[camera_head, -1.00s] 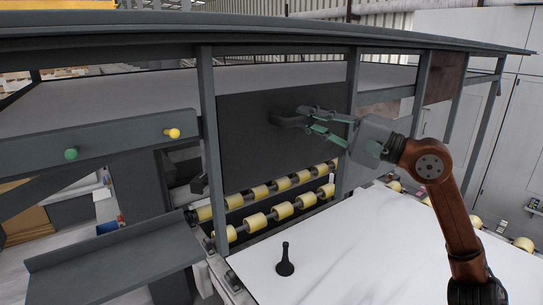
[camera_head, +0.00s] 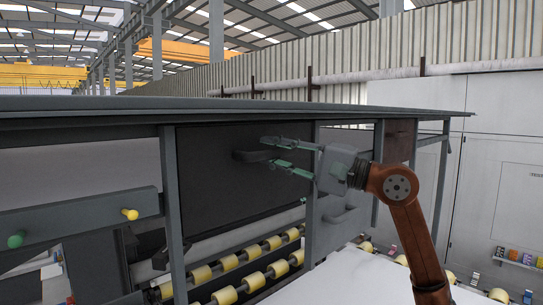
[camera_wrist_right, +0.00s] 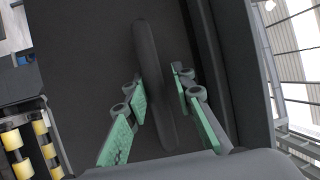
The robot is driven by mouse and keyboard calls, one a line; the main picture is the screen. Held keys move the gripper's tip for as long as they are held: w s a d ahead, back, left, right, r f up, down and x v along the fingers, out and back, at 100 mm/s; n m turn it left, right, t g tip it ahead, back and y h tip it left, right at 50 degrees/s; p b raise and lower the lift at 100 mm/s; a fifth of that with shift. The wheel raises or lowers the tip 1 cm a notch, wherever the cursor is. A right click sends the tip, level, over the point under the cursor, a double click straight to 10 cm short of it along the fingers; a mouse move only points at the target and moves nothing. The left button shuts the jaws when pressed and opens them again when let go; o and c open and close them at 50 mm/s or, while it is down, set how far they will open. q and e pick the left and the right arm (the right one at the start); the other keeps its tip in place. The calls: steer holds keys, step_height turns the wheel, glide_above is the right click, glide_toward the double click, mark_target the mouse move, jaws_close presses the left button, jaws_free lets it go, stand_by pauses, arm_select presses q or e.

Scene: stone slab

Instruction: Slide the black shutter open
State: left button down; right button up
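The black shutter (camera_head: 215,192) fills the opening between two grey posts in the head view. Its dark bar handle (camera_head: 246,156) sticks out from its face; it also shows in the right wrist view (camera_wrist_right: 152,75), running lengthwise between the fingers. My right gripper (camera_head: 267,152) is at the handle, one finger above it and one below. In the right wrist view the green-padded fingers (camera_wrist_right: 160,86) are apart, with gaps visible on both sides of the handle. My left gripper is in neither current view.
A grey post (camera_head: 172,215) stands left of the shutter and another (camera_head: 313,190) right of it, behind my gripper. Yellow rollers (camera_head: 250,280) lie below. A white slab (camera_head: 350,285) lies at the bottom right. Green and yellow knobs (camera_head: 129,214) are at the left.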

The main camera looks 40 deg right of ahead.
steer(key=o, duration=0.3)
steer(key=shift+o, duration=0.2)
steer(key=shift+f, duration=0.1)
arm_select(q)
steer(key=shift+s, duration=0.2)
arm_select(e)
steer(key=v, duration=1.2)
